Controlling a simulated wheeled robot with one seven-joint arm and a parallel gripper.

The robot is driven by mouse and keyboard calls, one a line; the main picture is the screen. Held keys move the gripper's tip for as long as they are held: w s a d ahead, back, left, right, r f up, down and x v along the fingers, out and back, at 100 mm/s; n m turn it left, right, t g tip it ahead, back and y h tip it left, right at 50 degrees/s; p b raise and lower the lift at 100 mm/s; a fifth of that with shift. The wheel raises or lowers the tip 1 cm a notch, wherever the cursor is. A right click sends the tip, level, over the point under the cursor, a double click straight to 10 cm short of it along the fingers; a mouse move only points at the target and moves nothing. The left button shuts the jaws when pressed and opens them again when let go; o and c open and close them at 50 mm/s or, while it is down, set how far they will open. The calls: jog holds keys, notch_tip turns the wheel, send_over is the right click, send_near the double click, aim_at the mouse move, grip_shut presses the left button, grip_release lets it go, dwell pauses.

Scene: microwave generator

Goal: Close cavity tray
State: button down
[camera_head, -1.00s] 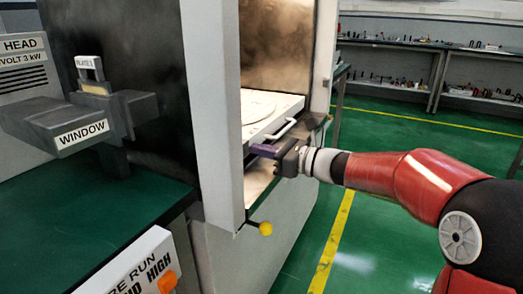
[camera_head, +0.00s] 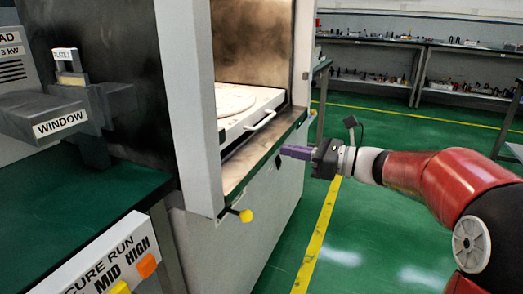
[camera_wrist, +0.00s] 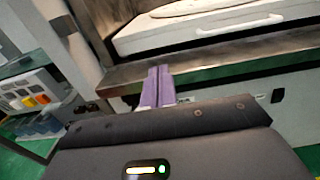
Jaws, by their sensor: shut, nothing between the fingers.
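The cavity tray (camera_head: 246,118) is a white slab with a round plate on top and a white bar handle (camera_head: 260,121) on its front edge. It sits inside the open cavity of the machine, behind the metal sill. In the wrist view the tray (camera_wrist: 210,27) and its handle (camera_wrist: 243,24) are at the top. My gripper (camera_head: 285,150) has purple fingers, shut and empty, just outside the sill and to the right of and below the handle. In the wrist view the closed fingers (camera_wrist: 158,72) point toward the sill, apart from the tray.
The metal sill (camera_head: 262,153) runs along the cavity opening. A white upright post (camera_head: 190,100) stands left of the opening, with a yellow knob (camera_head: 246,215) below it. A grey block marked WINDOW (camera_head: 50,120) is at the left. The green floor at the right is free.

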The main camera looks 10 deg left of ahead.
jog(key=s+b+x, duration=0.1)
jog(key=x, duration=0.3)
jog(key=s+b+x, duration=0.1)
jog(key=x, duration=0.4)
jog(key=a+r+b+x, duration=0.1)
jog(key=b+x, duration=0.1)
jog(key=x, duration=0.2)
jog(key=shift+s+a+r, duration=0.1)
jog(key=shift+s+a, duration=0.05)
jog(key=shift+s, duration=0.2)
jog(key=shift+a, duration=0.1)
jog(key=p+x, duration=0.1)
jog(key=x, duration=0.3)
jog(key=shift+w+a+r+p, duration=0.1)
jog(key=shift+a+r+p, duration=0.1)
jog(key=shift+p, duration=0.2)
jog(key=shift+a+r, duration=0.1)
jog(key=shift+a, duration=0.05)
